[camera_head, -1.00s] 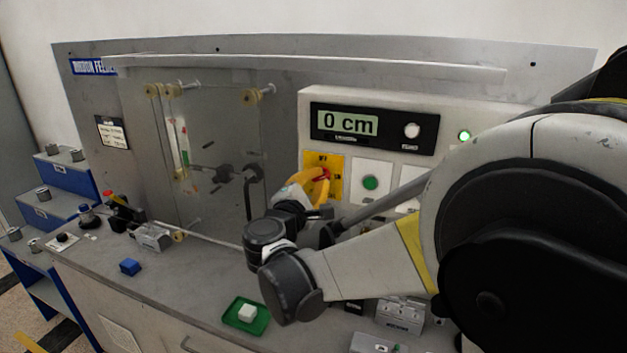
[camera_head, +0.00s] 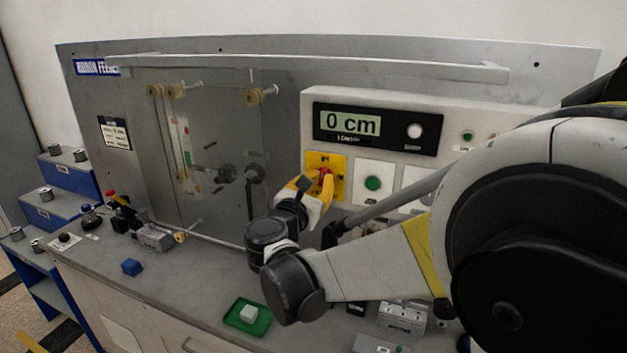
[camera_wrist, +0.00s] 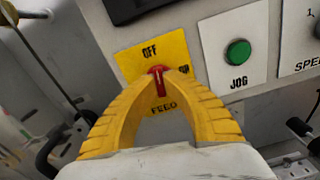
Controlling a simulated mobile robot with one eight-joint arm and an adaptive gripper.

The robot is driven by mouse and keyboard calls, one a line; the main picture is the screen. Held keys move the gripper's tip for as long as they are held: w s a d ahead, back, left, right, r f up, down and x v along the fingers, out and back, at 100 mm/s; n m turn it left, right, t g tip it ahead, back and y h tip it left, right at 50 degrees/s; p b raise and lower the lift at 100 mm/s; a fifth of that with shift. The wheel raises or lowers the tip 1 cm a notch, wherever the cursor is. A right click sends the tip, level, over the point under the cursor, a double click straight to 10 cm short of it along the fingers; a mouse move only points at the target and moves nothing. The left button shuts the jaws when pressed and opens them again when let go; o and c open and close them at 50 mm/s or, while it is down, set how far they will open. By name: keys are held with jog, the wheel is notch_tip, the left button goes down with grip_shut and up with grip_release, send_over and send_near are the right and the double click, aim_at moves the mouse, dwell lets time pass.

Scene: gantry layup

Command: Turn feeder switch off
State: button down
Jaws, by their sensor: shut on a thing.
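The feeder switch is a red knob (camera_wrist: 158,80) on a yellow plate (camera_wrist: 135,62) marked OFF at the top, ON at the right and FEED below. In the wrist view the knob's bar stands roughly upright, toward OFF. My gripper (camera_wrist: 160,78) has its yellow fingertips closed on the red knob, partly hiding it. In the head view the yellow plate (camera_head: 318,161) is on the white control box, with my gripper (camera_head: 323,178) reaching it from below. The lamp (camera_head: 467,135) at the right is dark green and unlit.
A green JOG button (camera_wrist: 238,52) is close to the right of the switch, with a SPEED control (camera_wrist: 317,32) beyond it. A clear panel with rollers (camera_head: 215,150) stands at left. A green tray (camera_head: 236,318) and blue block (camera_head: 131,267) lie on the bench.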

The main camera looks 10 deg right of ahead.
jog(key=shift+n, duration=0.8)
jog(key=c, duration=1.5)
grip_release()
jog(key=v, duration=1.2)
